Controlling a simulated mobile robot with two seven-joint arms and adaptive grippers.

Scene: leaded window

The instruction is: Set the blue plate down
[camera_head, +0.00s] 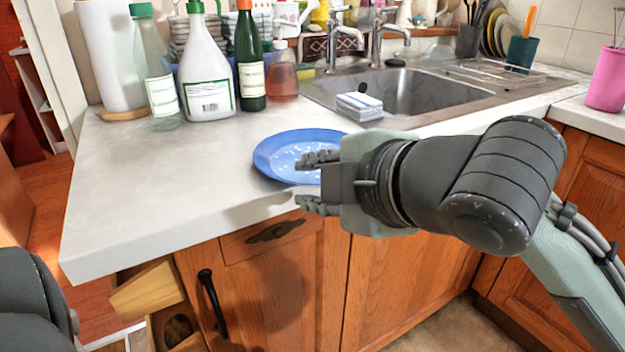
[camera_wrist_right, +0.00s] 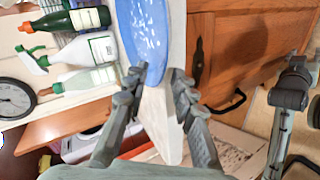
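The blue plate (camera_head: 275,158), with pale specks on its face, appears to lie on the pale countertop near its front edge. It also shows at the top of the right wrist view (camera_wrist_right: 150,40). My right gripper (camera_head: 318,183) is at the plate's front right side, with its fingers apart. One finger is above the plate's rim and the other is lower, in front of the counter's edge. The right wrist view (camera_wrist_right: 157,76) shows a gap between the fingertips; whether the upper finger touches the rim I cannot tell. My left gripper is out of view.
A white spray bottle (camera_head: 207,75), a dark green bottle (camera_head: 250,70) and a clear bottle (camera_head: 160,95) stand behind the plate. A sponge stack (camera_head: 360,106) sits by the sink (camera_head: 425,92). A drawer (camera_head: 150,290) is open below. The counter's left part (camera_head: 130,190) is clear.

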